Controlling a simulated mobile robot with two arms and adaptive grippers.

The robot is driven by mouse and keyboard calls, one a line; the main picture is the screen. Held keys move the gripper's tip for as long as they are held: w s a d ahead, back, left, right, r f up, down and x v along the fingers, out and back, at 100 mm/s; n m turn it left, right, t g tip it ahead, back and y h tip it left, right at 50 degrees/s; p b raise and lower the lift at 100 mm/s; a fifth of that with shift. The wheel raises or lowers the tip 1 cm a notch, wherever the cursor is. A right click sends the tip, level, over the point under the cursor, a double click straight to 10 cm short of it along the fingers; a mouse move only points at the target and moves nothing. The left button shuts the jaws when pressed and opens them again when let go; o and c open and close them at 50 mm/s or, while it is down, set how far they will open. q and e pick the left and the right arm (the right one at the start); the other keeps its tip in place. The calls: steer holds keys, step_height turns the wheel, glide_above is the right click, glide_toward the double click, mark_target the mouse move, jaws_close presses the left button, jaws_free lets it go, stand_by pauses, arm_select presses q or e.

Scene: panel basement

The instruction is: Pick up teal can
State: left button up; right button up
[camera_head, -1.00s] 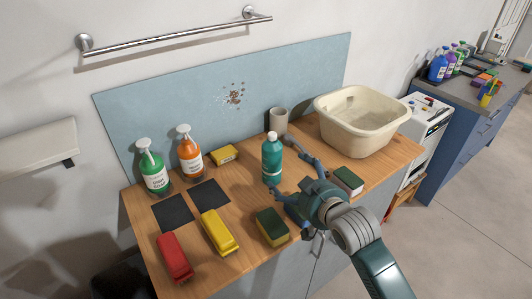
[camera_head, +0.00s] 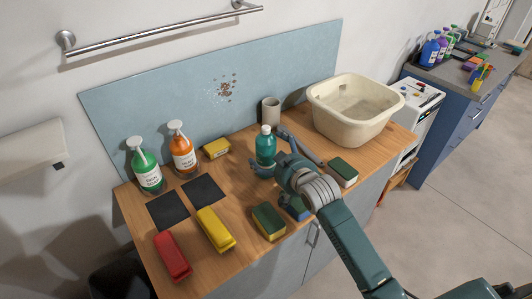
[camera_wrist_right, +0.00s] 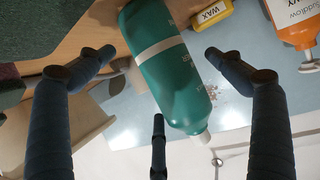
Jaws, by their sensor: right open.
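The teal can (camera_head: 265,147) is a bottle-shaped container with a pale cap, standing upright on the wooden counter (camera_head: 237,190). My right gripper (camera_head: 268,150) is open at the can, with fingers reaching to either side of it. In the right wrist view the can (camera_wrist_right: 172,75) shows a white band and lies between the spread fingers of the gripper (camera_wrist_right: 158,54). The fingers do not look closed on it; I cannot tell whether any finger touches it. Part of the can's lower right is hidden by the gripper in the head view. My left gripper is not in view.
A grey cup (camera_head: 271,110) stands behind the can, and a cream basin (camera_head: 345,125) to the right. Spray bottles (camera_head: 146,172) (camera_head: 183,153), a yellow box (camera_head: 216,148) and red and yellow blocks (camera_head: 172,256) (camera_head: 215,229) are left.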

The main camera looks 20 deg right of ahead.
steer(key=shift+x, duration=1.3)
steer(key=shift+s, duration=0.1)
steer(key=c, duration=1.5)
steer(key=shift+r, duration=0.15)
steer(key=shift+c, duration=0.8)
steer(key=shift+r, duration=0.1)
steer(key=shift+c, duration=0.2)
